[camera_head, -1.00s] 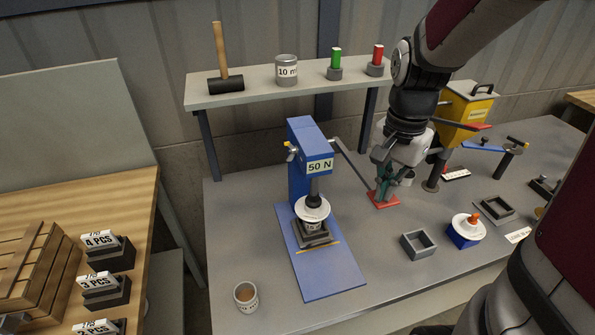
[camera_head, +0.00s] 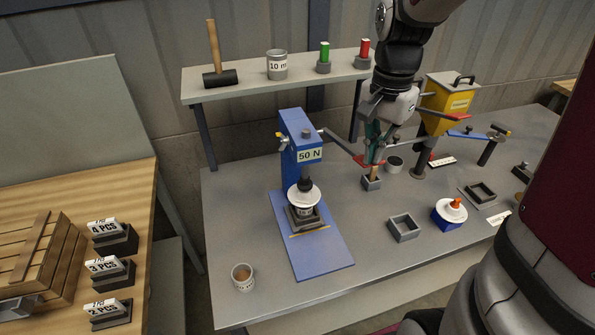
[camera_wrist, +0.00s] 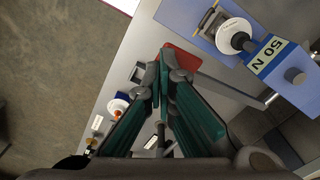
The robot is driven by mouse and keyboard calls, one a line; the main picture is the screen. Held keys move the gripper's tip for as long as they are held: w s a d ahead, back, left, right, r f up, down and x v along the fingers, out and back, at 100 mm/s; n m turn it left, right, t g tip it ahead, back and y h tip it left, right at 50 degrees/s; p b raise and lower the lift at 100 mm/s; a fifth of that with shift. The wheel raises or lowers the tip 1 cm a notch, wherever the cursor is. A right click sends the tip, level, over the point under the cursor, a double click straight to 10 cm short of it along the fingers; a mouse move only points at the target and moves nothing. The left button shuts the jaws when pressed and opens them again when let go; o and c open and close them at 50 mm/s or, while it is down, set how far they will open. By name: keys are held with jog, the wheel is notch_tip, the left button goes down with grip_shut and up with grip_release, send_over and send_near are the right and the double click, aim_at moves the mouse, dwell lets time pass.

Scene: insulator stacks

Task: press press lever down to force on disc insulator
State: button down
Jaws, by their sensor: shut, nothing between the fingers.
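The blue press (camera_head: 291,160), marked 50 N, stands on the bench with its blue base plate. Its dark lever (camera_head: 340,144) slopes down to the right and ends in a red pad (camera_head: 379,162); the pad also shows in the wrist view (camera_wrist: 181,57). A white disc insulator (camera_head: 303,200) sits in a dark holder under the press ram (camera_head: 305,185). The ram's end is at the disc's top; I cannot tell whether it touches. My gripper (camera_head: 371,161) is shut and empty, pointing down with its fingertips at the pad, part of which they hide.
A small holder (camera_head: 371,184) and a dark cup (camera_head: 394,164) stand by the pad. An empty square tray (camera_head: 404,229), a blue block with a white disc (camera_head: 450,214) and a yellow machine (camera_head: 446,98) are to the right. A shelf (camera_head: 265,82) runs behind. A cup (camera_head: 243,277) stands front left.

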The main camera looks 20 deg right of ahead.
jog(key=shift+r+p, duration=0.9)
jog(key=shift+r, duration=1.4)
jog(key=shift+a+r, duration=0.25)
jog(key=shift+a, duration=0.05)
jog(key=s+a+r+n+t+b, duration=0.2)
jog(key=s+a+n+t+b, duration=0.3)
jog(key=s+a+n, duration=0.4)
jog(key=shift+a+r+n+t, duration=0.2)
jog(key=shift+a+n+t, duration=0.15)
jog(key=shift+n, duration=1.15)
jog(key=shift+s, duration=0.1)
jog(key=c, duration=2.3)
grip_release()
